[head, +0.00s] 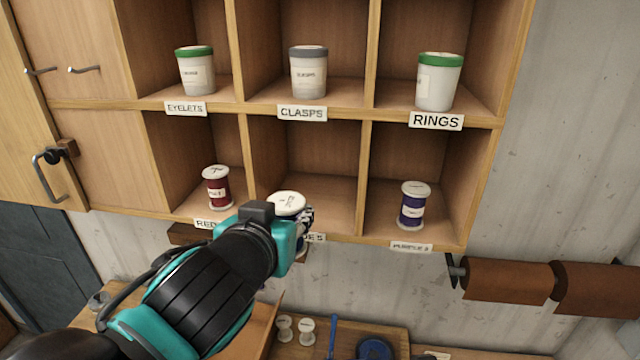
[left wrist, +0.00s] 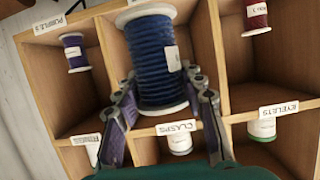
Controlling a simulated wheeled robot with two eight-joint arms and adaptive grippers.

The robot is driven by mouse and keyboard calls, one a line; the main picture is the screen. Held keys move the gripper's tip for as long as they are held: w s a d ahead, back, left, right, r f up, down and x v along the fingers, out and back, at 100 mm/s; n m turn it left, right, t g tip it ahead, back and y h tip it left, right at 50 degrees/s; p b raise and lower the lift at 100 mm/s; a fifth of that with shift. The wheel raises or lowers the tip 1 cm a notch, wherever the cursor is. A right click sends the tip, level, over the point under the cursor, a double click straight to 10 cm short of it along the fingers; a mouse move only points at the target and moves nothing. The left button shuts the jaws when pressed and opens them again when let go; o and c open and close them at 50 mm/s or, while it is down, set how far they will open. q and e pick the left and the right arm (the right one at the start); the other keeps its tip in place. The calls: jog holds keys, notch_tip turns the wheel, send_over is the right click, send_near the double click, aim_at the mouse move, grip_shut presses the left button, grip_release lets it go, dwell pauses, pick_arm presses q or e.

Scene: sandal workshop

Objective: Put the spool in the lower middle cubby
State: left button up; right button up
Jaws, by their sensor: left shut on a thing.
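The spool of dark blue thread (left wrist: 155,60) has white end discs and a small label. It is between the fingers of my left gripper (left wrist: 160,95), which is shut on it. In the head view its white top (head: 287,201) shows above my left gripper (head: 300,222); most of its body is hidden. It appears upright, in front of the lower middle cubby (head: 305,150), near that cubby's front lip; its exact depth is unclear. The cubby looks empty, and my gripper partly covers its label. My right gripper is not in view.
A red spool (head: 216,187) stands in the lower left cubby and a purple spool (head: 413,205) in the lower right. Labelled cups (head: 308,72) fill the upper cubbies. Wooden dividers (head: 364,180) bound the middle cubby. Brown rolls (head: 508,280) hang at right.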

pick_arm(q)
jog(key=w, duration=0.2)
jog(key=w+p, duration=0.1)
jog(key=w, duration=0.1)
jog(key=shift+w+d+r, duration=0.1)
jog(key=shift+d+r, duration=0.25)
jog(key=w+d+p, duration=0.3)
jog(key=w, duration=1.1)
notch_tip(320, 180, down, 6)
jog(key=shift+f+p, duration=0.2)
jog(key=shift+p, duration=0.35)
jog(key=shift+w+f+p, duration=0.3)
jog(key=shift+f, duration=0.25)
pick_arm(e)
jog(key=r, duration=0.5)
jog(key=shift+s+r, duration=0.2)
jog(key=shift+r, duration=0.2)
